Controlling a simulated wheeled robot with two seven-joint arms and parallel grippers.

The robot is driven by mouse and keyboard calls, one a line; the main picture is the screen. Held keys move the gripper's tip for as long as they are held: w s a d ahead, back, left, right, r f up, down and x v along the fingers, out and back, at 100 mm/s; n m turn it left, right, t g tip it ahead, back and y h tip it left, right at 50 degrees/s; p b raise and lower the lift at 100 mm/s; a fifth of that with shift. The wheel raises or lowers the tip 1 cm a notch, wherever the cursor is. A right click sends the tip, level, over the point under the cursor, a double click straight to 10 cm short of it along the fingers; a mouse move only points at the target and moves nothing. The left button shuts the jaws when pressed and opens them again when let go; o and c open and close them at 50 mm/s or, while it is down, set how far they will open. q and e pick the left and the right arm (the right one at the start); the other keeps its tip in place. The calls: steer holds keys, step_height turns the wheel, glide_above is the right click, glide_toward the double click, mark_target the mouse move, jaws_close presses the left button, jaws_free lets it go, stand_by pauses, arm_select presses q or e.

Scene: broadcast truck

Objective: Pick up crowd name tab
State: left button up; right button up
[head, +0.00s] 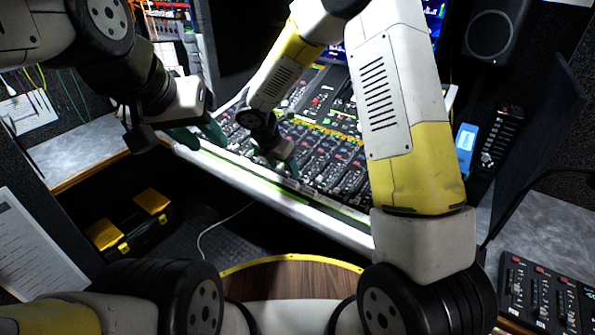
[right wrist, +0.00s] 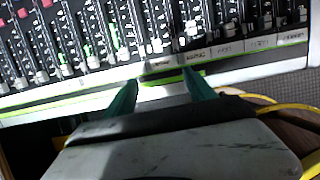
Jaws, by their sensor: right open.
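A row of small name tabs runs along the front strip of the mixing console (head: 325,130). In the right wrist view, a small tan tab (right wrist: 158,65) lies just beyond my right gripper (right wrist: 160,79), between the lines of its two teal fingers. The lettering is too small to tell if this is the crowd name tab. My right gripper is open and empty at the console's front edge; in the head view it also shows (head: 284,166). My left gripper (head: 203,138) is at the console's left front corner, its teal fingers apart and nothing visible between them.
Faders and knobs stand close behind the tab strip. A white front rail (head: 270,200) borders the console. A black and yellow case (head: 130,222) sits on the floor below. A small control panel (head: 545,295) is at lower right, and a speaker (head: 492,30) at upper right.

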mark_target(292, 181)
steer(key=x, duration=0.7)
steer(key=shift+w+d+f, duration=0.15)
steer(key=shift+w+d, duration=0.1)
steer(key=shift+d, duration=0.15)
jaws_close()
